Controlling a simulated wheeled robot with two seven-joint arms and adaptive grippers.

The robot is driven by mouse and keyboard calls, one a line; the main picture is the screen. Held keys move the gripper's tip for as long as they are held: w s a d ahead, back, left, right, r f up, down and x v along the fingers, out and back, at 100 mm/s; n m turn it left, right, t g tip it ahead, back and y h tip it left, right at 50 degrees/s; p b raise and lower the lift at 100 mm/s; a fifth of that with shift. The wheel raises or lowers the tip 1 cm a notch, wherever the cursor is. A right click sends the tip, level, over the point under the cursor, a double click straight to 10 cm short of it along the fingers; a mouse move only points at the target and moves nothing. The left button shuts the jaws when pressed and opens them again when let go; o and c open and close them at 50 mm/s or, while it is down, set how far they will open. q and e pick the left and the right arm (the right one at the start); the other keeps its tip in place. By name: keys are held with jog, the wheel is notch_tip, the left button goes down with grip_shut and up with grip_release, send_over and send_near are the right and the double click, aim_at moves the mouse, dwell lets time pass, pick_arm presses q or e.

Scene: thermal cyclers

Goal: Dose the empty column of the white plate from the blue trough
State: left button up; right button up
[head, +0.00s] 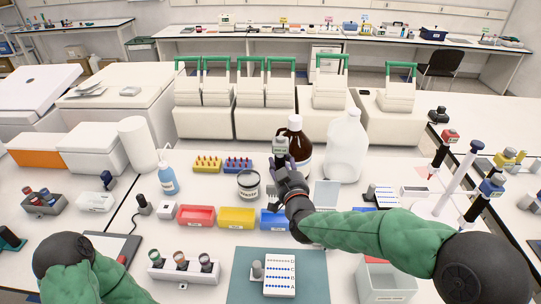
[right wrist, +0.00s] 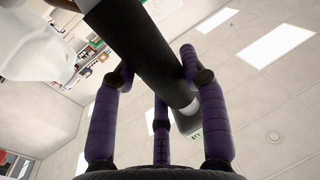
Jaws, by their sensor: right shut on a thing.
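The white plate (head: 279,289) lies on a teal mat (head: 310,285) at the front centre, with rows of coloured dots. The blue trough (head: 271,222) stands behind it, right of a yellow trough, partly hidden by my right arm. My right gripper (head: 283,168) is above and behind the blue trough, its purple fingers closed around a pipette-like tool with a grey-green top (head: 281,146). In the right wrist view, the fingers (right wrist: 160,85) hold its dark cylindrical body (right wrist: 135,42).
A brown bottle (head: 299,150) and a clear jug (head: 346,148) stand close behind my right gripper. Red (head: 196,216) and yellow (head: 237,218) troughs stand left of the blue one. A vial rack (head: 183,268) is left of the mat; an open box (head: 385,282) is right.

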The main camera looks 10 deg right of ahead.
jog(key=shift+s+d+f+b, duration=0.1)
jog(key=shift+f+b, duration=0.5)
jog(key=shift+f, duration=0.4)
notch_tip(320, 180, down, 6)
jog(key=b, duration=0.5)
jog(key=shift+f, duration=0.25)
jog(key=c, duration=0.7)
jog(key=shift+o, duration=0.2)
jog(key=o, duration=0.7)
jog(key=shift+c, duration=0.2)
jog(key=shift+r, duration=0.1)
